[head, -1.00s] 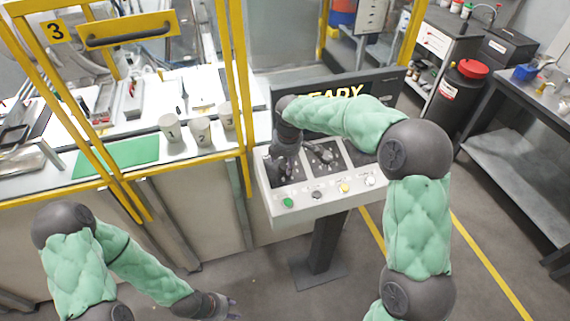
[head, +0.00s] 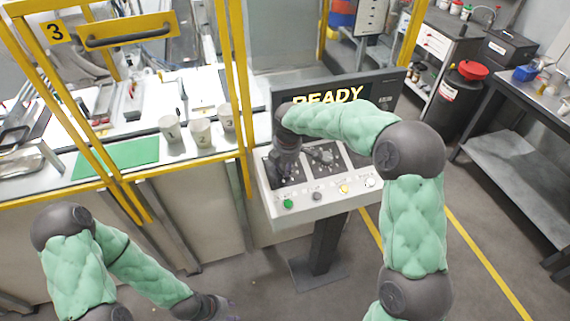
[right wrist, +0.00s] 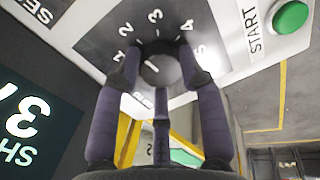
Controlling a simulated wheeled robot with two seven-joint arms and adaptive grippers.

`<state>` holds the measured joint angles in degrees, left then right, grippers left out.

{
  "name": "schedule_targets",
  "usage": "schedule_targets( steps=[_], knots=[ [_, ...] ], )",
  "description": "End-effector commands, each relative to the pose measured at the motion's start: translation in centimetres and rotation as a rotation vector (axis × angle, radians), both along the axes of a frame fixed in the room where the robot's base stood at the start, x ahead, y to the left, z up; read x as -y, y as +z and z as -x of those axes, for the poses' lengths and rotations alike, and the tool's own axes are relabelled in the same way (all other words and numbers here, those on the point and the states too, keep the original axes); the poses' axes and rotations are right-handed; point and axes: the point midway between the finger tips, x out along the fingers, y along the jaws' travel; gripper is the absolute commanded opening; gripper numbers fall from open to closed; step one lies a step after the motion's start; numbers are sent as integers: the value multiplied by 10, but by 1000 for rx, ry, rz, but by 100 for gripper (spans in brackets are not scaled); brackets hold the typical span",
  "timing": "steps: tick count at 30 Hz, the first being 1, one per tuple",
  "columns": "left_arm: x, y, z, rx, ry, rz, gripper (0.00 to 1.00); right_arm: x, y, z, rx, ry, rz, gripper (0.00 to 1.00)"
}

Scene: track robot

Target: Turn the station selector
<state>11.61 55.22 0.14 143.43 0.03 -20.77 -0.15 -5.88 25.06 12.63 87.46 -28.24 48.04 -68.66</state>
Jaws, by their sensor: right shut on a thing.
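The station selector is a dark round knob (right wrist: 164,70) on the console's black dial plate, ringed by numbers 1 to 5. A short white mark shows on the left side of its face in the right wrist view. My right gripper (right wrist: 160,52) has its fingers around the knob and is shut on it. In the head view my right gripper (head: 282,172) covers the knob at the console's left. My left gripper (head: 224,308) hangs low at the bottom edge, empty-looking and partly cut off; its jaw opening is unclear.
The console (head: 310,208) has a green START button (right wrist: 291,17) and several other buttons along its front. Its screen (head: 375,92) reads READY. A yellow-framed bench with three numbered cups (head: 200,132) stands left. Floor is clear right of the pedestal.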

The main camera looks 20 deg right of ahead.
Motion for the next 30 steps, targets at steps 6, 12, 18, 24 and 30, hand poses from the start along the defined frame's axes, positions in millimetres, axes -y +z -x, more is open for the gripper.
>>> schedule_targets(
  steps=[6, 12, 18, 24, 30],
  knots=[
    [0, 1, 0, 0, 0, 0, 40, 0, 0, 0, -1, -64, -17, 7],
    [0, 3, 0, 0, 0, 0, 40, 1, 0, 0, -3, -195, -52, 7],
    [0, 4, 0, 0, 0, 0, 40, 1, 0, 0, -5, -374, -100, 7],
    [0, 3, 0, 0, 0, 0, 40, 1, -1, 1, -7, -558, -149, 7],
    [0, 1, 0, 0, 0, 0, 40, 1, -1, 1, -8, -741, -198, 7]
  ],
)
